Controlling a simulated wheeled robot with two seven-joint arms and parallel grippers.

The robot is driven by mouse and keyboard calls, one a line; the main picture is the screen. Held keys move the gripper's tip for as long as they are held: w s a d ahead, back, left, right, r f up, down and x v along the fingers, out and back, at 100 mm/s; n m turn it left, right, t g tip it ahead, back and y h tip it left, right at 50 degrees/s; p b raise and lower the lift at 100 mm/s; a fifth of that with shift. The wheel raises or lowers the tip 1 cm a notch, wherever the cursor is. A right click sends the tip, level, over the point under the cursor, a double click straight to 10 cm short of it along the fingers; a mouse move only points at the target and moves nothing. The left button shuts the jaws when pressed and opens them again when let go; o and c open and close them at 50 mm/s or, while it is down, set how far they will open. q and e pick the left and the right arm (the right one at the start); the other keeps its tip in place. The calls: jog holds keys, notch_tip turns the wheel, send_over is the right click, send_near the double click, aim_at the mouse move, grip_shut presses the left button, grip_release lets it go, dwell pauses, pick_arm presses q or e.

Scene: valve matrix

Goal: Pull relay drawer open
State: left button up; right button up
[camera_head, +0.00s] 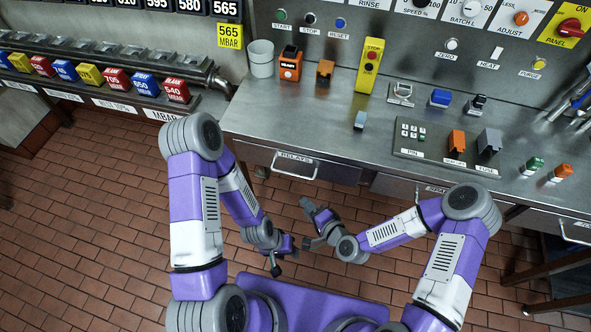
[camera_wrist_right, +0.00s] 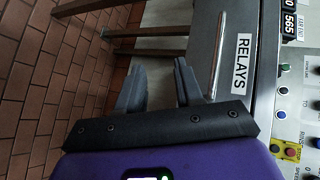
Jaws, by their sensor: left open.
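The relay drawer (camera_head: 255,157) is under the steel counter and looks shut, with a RELAYS label and a metal bar handle (camera_head: 294,172) on its front. In the right wrist view the handle (camera_wrist_right: 217,62) stands beside the RELAYS label (camera_wrist_right: 242,62). My right gripper (camera_head: 310,223) is open and empty, out in front of the drawer. In its wrist view the two fingers (camera_wrist_right: 160,84) are spread, and the handle lies to the right of both, not between them. My left gripper (camera_head: 286,260) is open and empty, lower down above the floor.
The steel counter (camera_head: 330,138) carries a white cup (camera_head: 261,58), a yellow stop box (camera_head: 370,66), a pin panel (camera_head: 420,140) and colored blocks. Another drawer handle (camera_head: 432,192) is right of the relay drawer. Brick floor (camera_head: 90,220) in front is clear.

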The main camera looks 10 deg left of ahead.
aim_at(293, 174)
jog(key=w+a+r+m+t, duration=0.1)
jog(key=w+a, duration=0.1)
jog(key=w+a+r+m+t+y, duration=0.1)
jog(key=w+a+r, duration=0.1)
jog(key=w, duration=0.1)
jog(key=w+a+r+m+t, duration=0.1)
jog(key=w+a, duration=0.2)
jog(key=shift+w+a+r+b, duration=0.1)
jog(key=shift+w+r+b, duration=0.1)
jog(key=shift+r+b, duration=0.15)
grip_shut()
